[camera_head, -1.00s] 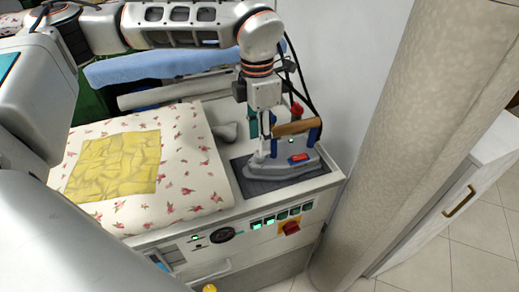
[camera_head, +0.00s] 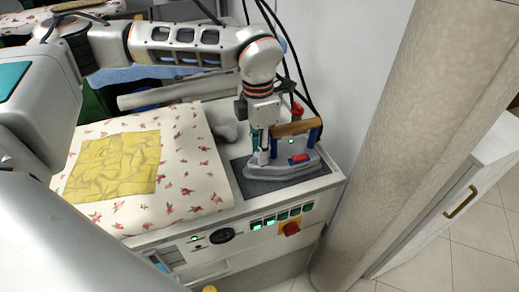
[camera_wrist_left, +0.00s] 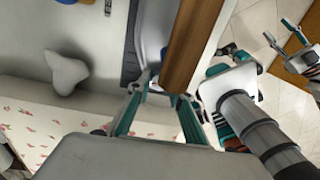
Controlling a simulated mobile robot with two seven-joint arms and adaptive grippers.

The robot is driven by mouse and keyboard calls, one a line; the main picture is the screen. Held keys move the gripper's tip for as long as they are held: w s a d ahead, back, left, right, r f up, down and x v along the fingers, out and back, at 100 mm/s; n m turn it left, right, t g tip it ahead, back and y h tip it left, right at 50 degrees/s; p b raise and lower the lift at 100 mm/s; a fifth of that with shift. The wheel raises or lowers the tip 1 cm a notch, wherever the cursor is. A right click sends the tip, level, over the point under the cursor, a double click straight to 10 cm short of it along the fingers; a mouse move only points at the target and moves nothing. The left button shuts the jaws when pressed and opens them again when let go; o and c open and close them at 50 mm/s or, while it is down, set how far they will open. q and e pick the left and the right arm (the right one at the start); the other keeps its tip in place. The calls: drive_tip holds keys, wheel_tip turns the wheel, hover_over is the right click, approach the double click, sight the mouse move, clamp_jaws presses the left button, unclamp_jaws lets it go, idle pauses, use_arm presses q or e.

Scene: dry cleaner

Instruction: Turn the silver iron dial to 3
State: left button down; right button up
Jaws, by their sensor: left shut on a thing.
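The silver iron (camera_head: 283,172) sits flat on a dark rest at the right end of the ironing station. It has a wooden handle (camera_head: 296,128) and a red switch. My left gripper (camera_head: 262,158) reaches down on the left of the handle, its fingertips low at the iron's body. In the left wrist view, the fingertips (camera_wrist_left: 162,90) close at the iron beside the wooden handle (camera_wrist_left: 190,45). The dial is hidden between the fingers, and its setting cannot be read. My right gripper (camera_wrist_left: 299,38) shows at the upper right of that view, fingers apart and empty.
A floral ironing pad (camera_head: 190,160) with a folded yellow cloth (camera_head: 112,163) lies left of the iron. Black cables hang behind the iron. A thick column (camera_head: 400,150) stands at the right.

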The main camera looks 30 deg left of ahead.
use_arm(q)
drive_tip(key=shift+r+m+p, duration=0.2)
drive_tip(key=shift+m+p, duration=0.45)
drive_tip(key=shift+m, duration=0.05)
drive_tip(key=shift+m+p, duration=0.45)
drive_tip(key=shift+m, duration=0.15)
drive_tip(key=shift+f, duration=0.15)
drive_tip(key=c, duration=1.8)
unclamp_jaws()
